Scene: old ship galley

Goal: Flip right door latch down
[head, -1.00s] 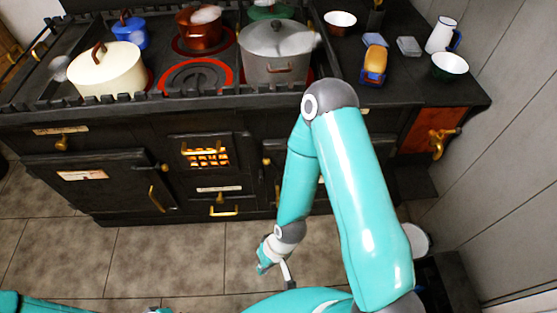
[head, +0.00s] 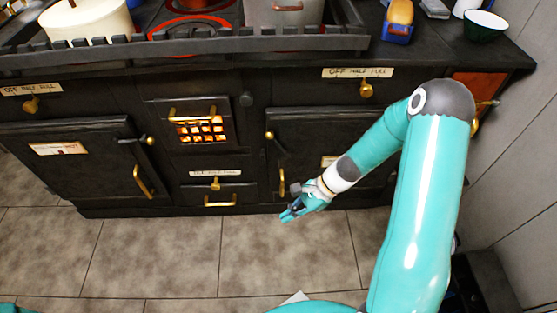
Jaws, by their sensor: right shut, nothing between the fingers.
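The right oven door (head: 325,128) is a dark panel in the stove front, right of the glowing grate. Its latch (head: 269,135), with a brass knob, sits at the door's upper left edge. A brass handle (head: 281,177) hangs below it, upright. My right gripper (head: 290,213) is shut and empty, in front of the door's lower left part and below the latch, apart from it. My right forearm hides part of the door's right side. My left gripper is not in view.
The left oven door (head: 75,158) has its own latch (head: 150,141) and handle (head: 142,181). Between the doors are a glowing grate (head: 198,129) and a small drawer (head: 218,196). The stove's rail (head: 180,48) juts above. The tiled floor (head: 160,250) in front is clear.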

